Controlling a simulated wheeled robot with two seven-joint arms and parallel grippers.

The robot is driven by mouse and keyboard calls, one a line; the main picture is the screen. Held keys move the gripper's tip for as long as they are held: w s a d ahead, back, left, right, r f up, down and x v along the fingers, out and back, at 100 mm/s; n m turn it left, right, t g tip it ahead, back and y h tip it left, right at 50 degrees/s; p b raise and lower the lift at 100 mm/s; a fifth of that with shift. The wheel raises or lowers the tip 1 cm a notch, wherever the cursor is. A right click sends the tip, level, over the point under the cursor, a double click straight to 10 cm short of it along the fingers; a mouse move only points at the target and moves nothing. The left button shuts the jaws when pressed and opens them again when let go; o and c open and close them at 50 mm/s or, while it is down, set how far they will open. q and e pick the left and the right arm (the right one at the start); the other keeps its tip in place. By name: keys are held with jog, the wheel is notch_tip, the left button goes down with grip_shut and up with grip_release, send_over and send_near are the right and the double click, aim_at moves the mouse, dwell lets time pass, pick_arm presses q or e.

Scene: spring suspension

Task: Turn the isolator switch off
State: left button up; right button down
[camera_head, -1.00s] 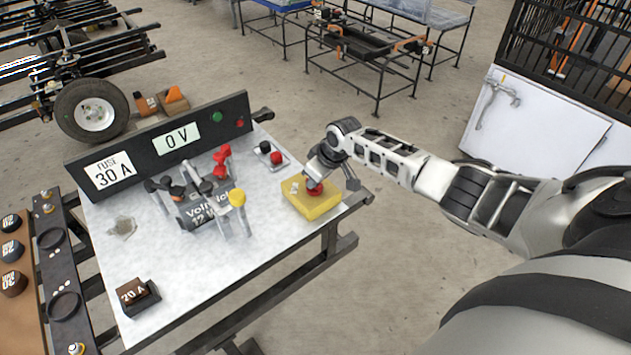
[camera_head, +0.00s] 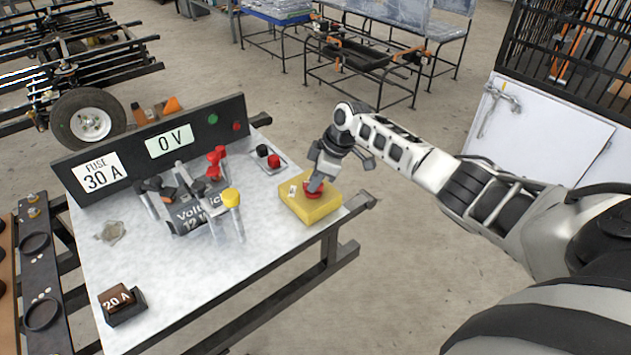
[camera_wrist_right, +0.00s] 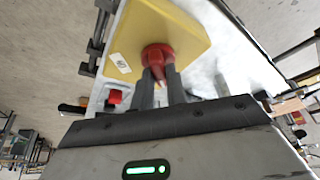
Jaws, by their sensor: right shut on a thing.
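The isolator switch is a yellow box (camera_head: 318,208) with a red knob (camera_head: 312,189), at the right edge of the white bench top in the head view. My right gripper (camera_head: 316,184) reaches down onto it and is shut on the red knob. In the right wrist view, the two dark fingers (camera_wrist_right: 160,88) close on the red knob (camera_wrist_right: 158,54) on the yellow box (camera_wrist_right: 185,28). A small white label sits on the box face. My left gripper is not in view.
A black panel (camera_head: 128,148) reads "0 V" and "FUSE 30 A". A battery (camera_head: 196,212) with several clamps and a yellow-capped post (camera_head: 231,198) stand mid-bench. A "20 A" fuse block (camera_head: 122,302) sits at the front left. The bench front middle is clear.

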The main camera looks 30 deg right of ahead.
jog(key=shift+s+f, duration=0.1)
jog(key=c, duration=1.4)
grip_release()
jog(key=p+v, duration=0.1)
jog(key=v, duration=1.5)
jog(key=shift+a, duration=0.2)
